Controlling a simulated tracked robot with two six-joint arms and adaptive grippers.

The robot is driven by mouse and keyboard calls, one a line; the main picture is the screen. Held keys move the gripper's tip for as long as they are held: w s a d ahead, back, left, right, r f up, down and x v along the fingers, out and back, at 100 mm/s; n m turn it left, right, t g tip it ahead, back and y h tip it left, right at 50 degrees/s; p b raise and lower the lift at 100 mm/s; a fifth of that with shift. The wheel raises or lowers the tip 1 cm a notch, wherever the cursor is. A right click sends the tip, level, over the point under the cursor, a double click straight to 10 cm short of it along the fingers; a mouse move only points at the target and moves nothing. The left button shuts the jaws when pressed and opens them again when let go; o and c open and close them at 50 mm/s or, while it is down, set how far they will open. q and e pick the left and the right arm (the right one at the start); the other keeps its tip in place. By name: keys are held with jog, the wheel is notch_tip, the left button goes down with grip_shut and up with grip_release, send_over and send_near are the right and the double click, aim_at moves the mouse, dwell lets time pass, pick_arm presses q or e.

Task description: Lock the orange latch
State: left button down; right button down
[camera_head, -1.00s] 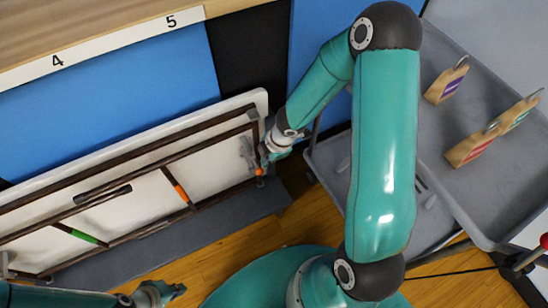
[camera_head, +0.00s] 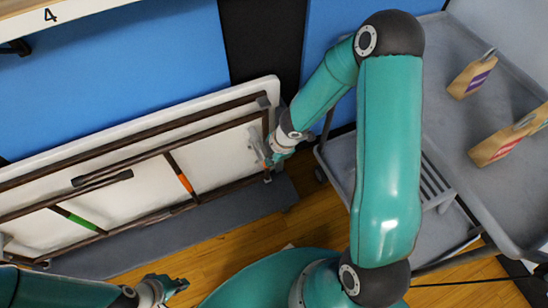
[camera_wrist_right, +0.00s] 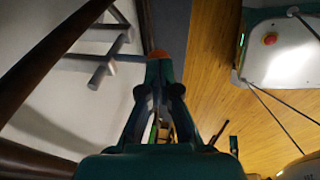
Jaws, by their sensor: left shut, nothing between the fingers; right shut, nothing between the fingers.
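A white panel with a dark brown frame (camera_head: 222,124) stands upright along the left and middle of the head view. Grey bars (camera_head: 258,147) stick out near its right end, beside my right gripper (camera_head: 269,159); they also show in the right wrist view (camera_wrist_right: 101,73). A small orange piece (camera_wrist_right: 157,54) shows at my right fingertips in the wrist view, probably part of the latch; whether they touch cannot be told. My right gripper is shut and empty, partly hiding the latch area. My left gripper (camera_head: 177,284) is shut and empty, low in front of the panel.
The frame carries an orange band (camera_head: 186,183), a green band (camera_head: 78,219) and a dark handle (camera_head: 102,179). Wooden floor (camera_head: 229,242) shows between panel and my base.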

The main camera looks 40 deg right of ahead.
notch_tip(320, 180, down, 4)
jog(key=b, duration=0.3)
jog(key=shift+r, duration=0.15)
jog(key=shift+s, duration=0.1)
jog(key=p+v, duration=1.1)
jog(key=v, duration=0.3)
jog(key=shift+r+p, duration=0.2)
jog(key=shift+p, duration=0.1)
jog(key=shift+r, duration=0.1)
